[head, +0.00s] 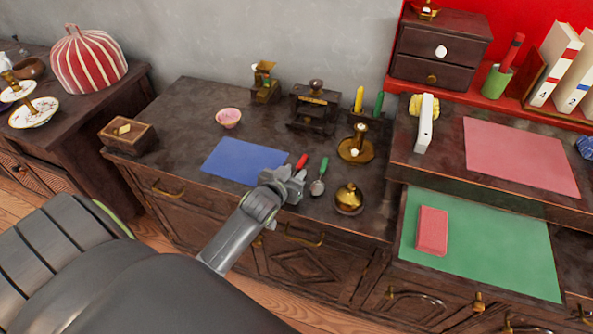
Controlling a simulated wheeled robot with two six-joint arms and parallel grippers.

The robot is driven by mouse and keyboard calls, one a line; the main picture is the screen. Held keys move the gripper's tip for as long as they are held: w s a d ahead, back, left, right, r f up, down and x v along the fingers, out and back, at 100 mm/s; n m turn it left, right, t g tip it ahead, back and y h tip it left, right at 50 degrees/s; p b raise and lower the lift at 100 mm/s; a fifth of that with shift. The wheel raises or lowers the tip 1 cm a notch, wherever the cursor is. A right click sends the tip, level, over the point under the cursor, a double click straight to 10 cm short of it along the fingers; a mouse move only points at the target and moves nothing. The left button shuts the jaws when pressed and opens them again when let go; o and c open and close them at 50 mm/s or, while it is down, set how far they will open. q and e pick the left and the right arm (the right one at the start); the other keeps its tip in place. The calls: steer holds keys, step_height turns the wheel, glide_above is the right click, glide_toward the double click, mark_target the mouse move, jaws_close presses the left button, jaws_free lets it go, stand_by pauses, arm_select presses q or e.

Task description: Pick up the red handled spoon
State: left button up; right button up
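The red handled spoon (301,162) lies on the dark wooden cabinet top, to the right of the blue mat. Only its red handle shows clearly; the rest is hidden behind my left gripper. My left gripper (295,180) is over the near part of this spoon, its tips close to the handle. I cannot tell whether the fingers touch the spoon or how far apart they are. My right gripper is not in view.
A green handled spoon (318,181) lies just right of my gripper. A brass round pot (349,199) and brass candle holder (356,148) stand further right. The blue mat (243,160) lies left. A pink bowl (228,117) and dark grinder (316,107) stand behind.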

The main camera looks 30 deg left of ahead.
arm_select(q)
jaws_close()
